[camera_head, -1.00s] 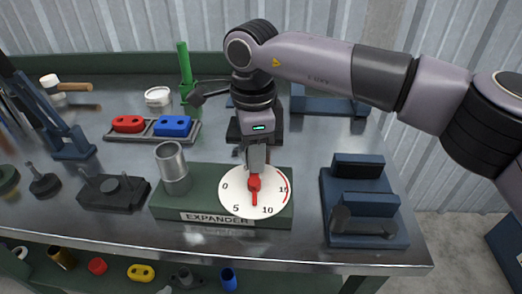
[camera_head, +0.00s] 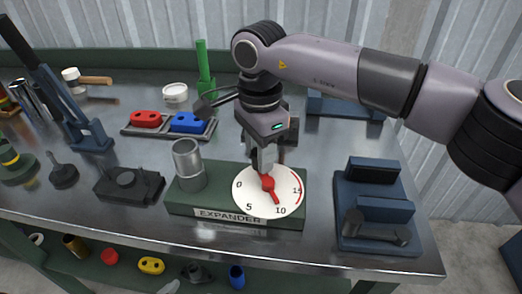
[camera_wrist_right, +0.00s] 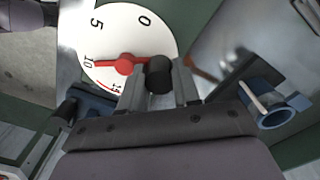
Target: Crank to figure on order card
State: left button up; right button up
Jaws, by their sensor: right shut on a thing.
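The expander (camera_head: 190,210) is a green block labelled EXPANDER with a white dial (camera_head: 247,203) marked 0, 5, 10, 15. Its red crank pointer (camera_head: 271,191) points close to the 10. In the right wrist view, the red pointer (camera_wrist_right: 110,66) lies near the 10 too. My right gripper (camera_head: 264,168) is at the crank's upper end; the wrist view shows its fingers (camera_wrist_right: 160,85) shut on a dark round knob (camera_wrist_right: 160,72). A grey tube (camera_head: 188,163) stands upright on the block, left of the dial. I see no order card. My left gripper is not in view.
A tray (camera_head: 214,130) with a red and a blue block lies behind the expander. A blue fixture (camera_head: 372,215) stands to the right, a black fixture (camera_head: 128,184) to the left. A green post (camera_head: 203,65) rises at the back. Bare bench shows on the right.

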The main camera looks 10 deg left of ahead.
jog(key=shift+r, duration=0.1)
jog(key=o, duration=1.1)
jog(key=shift+c, duration=0.2)
notch_tip(320, 180, up, 7)
jog(key=shift+r, duration=0.1)
